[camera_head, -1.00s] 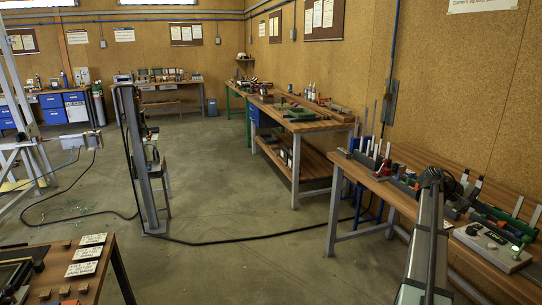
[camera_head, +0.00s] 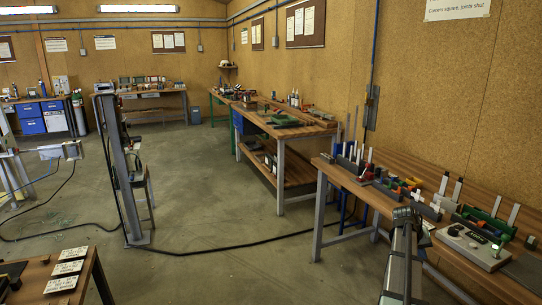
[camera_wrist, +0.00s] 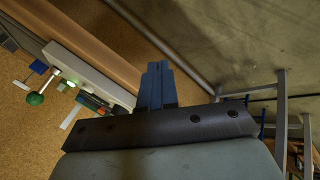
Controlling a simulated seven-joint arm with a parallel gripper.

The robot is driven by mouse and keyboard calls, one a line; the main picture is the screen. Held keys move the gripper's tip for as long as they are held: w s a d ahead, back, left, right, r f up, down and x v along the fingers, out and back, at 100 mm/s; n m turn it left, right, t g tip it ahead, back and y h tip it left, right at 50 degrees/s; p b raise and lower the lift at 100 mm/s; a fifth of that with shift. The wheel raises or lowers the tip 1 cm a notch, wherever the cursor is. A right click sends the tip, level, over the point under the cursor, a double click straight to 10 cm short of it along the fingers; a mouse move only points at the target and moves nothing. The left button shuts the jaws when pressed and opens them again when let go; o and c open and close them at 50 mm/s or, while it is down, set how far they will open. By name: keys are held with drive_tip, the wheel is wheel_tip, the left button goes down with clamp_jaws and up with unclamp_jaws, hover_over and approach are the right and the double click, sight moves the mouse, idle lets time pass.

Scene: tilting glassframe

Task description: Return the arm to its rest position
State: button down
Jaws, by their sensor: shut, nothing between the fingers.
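In the wrist view my gripper (camera_wrist: 157,70) shows as two dark blue fingers pressed together, with nothing between them. They project from a dark bar with screw heads. A grey and black link of my arm (camera_head: 402,262) rises from the bottom right of the head view, in front of the right workbench (camera_head: 385,203). My fingers cannot be made out in that view. In the wrist view, a tilted wooden edge and a pale grey box (camera_wrist: 88,72) lie left of the fingers.
The right workbench carries several tools, trays and a grey box with dark knobs (camera_head: 472,245). A second bench (camera_head: 262,127) stands behind it. A dark upright post (camera_head: 120,165) stands on the open concrete floor. A small table with white labels (camera_head: 68,268) is at lower left.

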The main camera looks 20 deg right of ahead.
drive_tip(key=s+a+f+n+y, duration=0.15)
drive_tip(key=a+f+y, duration=0.45)
drive_tip(key=a+f, duration=2.5)
drive_tip(key=s+a+f+n+g, duration=0.1)
drive_tip(key=s+a+f, duration=0.3)
drive_tip(key=s+a, duration=0.4)
drive_tip(key=s+a+f+n+g, duration=0.2)
drive_tip(key=s+a+f, duration=0.3)
drive_tip(key=a, duration=0.8)
drive_tip(key=s+a+f+n+g, duration=0.2)
drive_tip(key=s+a+f, duration=0.3)
drive_tip(key=s+a, duration=0.5)
drive_tip(key=shift+s+a+n, duration=0.2)
drive_tip(key=shift+s+n, duration=0.4)
drive_tip(key=shift+n, duration=0.25)
drive_tip(key=shift+f, duration=0.1)
